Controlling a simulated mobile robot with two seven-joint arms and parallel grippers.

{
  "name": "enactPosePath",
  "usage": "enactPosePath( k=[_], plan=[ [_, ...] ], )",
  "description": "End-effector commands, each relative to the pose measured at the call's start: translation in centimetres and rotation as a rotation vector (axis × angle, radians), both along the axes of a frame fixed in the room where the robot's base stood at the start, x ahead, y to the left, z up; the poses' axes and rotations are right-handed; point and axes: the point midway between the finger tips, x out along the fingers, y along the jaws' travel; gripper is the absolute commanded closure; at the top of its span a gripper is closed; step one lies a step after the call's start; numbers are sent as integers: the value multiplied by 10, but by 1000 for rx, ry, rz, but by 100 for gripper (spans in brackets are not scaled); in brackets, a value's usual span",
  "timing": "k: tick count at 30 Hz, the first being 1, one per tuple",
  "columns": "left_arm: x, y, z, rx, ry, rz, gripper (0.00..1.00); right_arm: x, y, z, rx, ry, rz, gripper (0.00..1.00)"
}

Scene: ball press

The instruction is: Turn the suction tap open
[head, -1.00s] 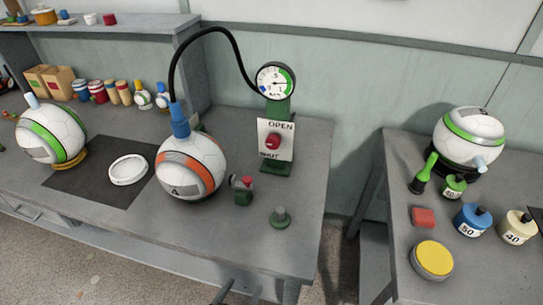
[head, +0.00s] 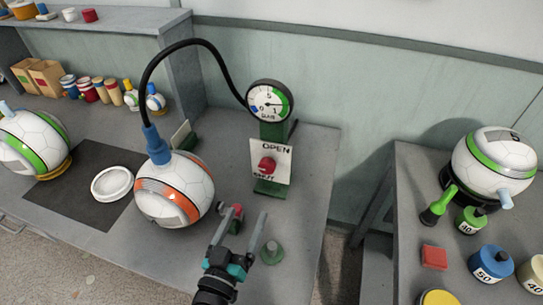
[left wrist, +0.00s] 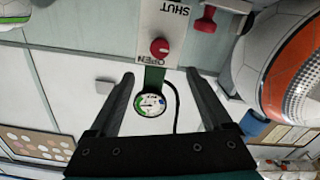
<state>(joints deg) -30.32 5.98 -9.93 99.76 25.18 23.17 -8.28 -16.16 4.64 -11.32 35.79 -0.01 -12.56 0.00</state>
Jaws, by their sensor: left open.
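The suction tap is a round red knob (head: 267,164) on a white plate (head: 284,165) marked OPEN at the top and SHUT at the bottom. The plate stands on a green post under a round gauge (head: 270,100). In the left wrist view the picture is upside down, and the knob (left wrist: 159,47) lies beyond the fingertips, between their lines. My left gripper (head: 246,212) is open and empty, in front of and below the plate, apart from the knob. It also shows in the left wrist view (left wrist: 160,75). My right gripper is not in view.
A black hose (head: 172,52) arches from the blue fitting on the orange-striped ball (head: 173,190) to the gauge. A small red-and-green piece (head: 236,212) and a green peg (head: 271,252) stand near my left gripper. A gap separates this bench from the right table (head: 400,200).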

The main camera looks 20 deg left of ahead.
Motion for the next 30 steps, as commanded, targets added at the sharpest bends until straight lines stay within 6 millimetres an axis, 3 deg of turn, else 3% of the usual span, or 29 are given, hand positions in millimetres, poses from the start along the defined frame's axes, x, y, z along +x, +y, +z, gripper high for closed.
enactPosePath(
  k=[5,11,24,30],
  plan=[
    [10,0,0,0,-1,0,17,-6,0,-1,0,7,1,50],
    [42,-1,0,0,-2,1,17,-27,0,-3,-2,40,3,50],
    [117,-4,-1,0,-1,0,17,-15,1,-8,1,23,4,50],
    [140,-5,-2,-1,1,0,17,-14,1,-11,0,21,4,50]
  ],
)
